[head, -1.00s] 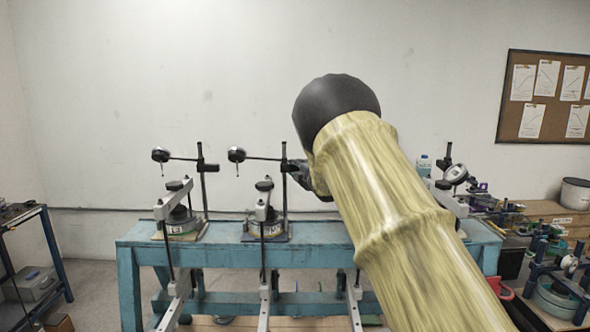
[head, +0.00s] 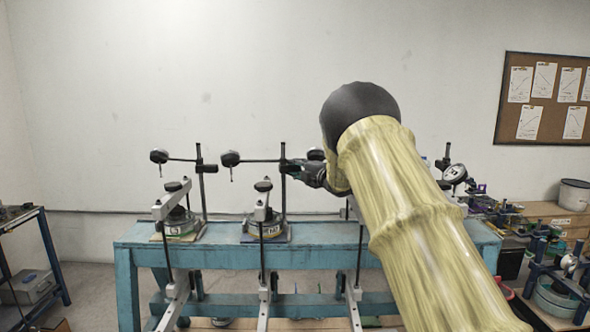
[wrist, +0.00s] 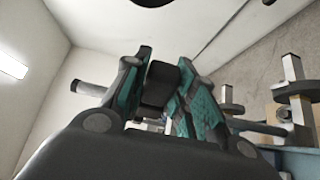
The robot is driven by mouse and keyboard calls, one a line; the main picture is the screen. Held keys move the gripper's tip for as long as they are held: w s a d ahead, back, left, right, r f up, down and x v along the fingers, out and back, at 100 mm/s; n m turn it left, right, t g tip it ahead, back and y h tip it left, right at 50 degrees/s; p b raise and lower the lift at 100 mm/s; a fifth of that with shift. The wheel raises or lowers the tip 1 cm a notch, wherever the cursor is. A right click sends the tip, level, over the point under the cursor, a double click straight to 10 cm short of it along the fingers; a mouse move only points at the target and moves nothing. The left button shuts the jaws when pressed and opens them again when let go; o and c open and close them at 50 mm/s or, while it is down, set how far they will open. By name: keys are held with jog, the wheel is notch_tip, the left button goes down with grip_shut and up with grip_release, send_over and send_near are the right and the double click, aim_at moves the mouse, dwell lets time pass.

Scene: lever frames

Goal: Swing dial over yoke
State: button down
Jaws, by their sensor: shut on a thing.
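The middle dial (head: 230,158) is a round black gauge with a thin stem hanging down. It sits at the left end of a horizontal arm (head: 260,160) on a dark upright post (head: 283,190). The pale yoke (head: 261,207) of the middle lever frame, with a black knob near its top, stands below and right of the dial in the head view. My gripper (head: 297,169) is at the post's clamp, coming from the right. In the wrist view my gripper (wrist: 157,92) has its teal-padded fingers shut on a black block (wrist: 160,83), apparently that clamp.
A left frame with its own dial (head: 158,156) and post stands on the same blue bench (head: 330,232). Another dial (head: 316,154) shows partly behind my arm. My arm hides much of the right frame.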

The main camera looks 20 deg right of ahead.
jog(key=c, duration=1.4)
grip_release()
jog(key=shift+r, duration=0.35)
jog(key=shift+c, duration=0.2)
jog(key=shift+o, duration=1.4)
jog(key=shift+w+f, duration=0.15)
jog(key=shift+f, duration=0.1)
jog(key=v, duration=1.2)
